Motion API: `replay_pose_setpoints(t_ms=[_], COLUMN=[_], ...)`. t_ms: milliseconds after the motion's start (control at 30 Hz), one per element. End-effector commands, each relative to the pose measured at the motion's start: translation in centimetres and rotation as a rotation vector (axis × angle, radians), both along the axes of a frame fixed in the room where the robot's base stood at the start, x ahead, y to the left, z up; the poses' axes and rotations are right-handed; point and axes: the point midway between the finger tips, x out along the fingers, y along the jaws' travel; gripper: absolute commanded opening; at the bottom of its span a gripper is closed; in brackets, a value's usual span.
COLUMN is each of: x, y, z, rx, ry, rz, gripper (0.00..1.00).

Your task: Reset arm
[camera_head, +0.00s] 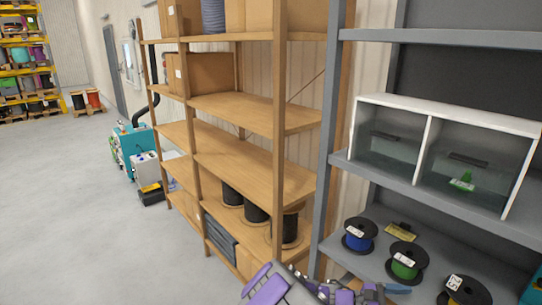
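My arm shows at the bottom centre as purple and grey links, in front of the foot of the shelves. The end with the fingertips cannot be made out clearly, so I cannot tell whether my gripper is open or shut. Nothing can be seen held by the arm.
A wooden shelf (240,155) with boxes and black reels (256,210) stands at centre. A grey shelf (420,190) at right holds a white glass-fronted case (430,115), a blue reel (359,235) and a green reel (406,263). The grey floor (70,200) at left is clear.

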Motion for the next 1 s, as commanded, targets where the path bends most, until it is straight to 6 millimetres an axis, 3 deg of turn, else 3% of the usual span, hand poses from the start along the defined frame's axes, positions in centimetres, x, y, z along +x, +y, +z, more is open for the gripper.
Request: replay_pose_setpoints(t_ms=[167,367,600,1000], x=[-3.3,-9.0,-15.3,-22.9], y=[-1.7,-2.4,0.7,8.0], z=[3.0,6.0,7.7,7.4], rx=[0.054,0.158,0.310,0.667], ry=[-0.136,-0.343,-0.571,-0.854], rz=[-0.122,-0.314,-0.526,-0.833], gripper=[0.92,0.92,0.92,0.92])
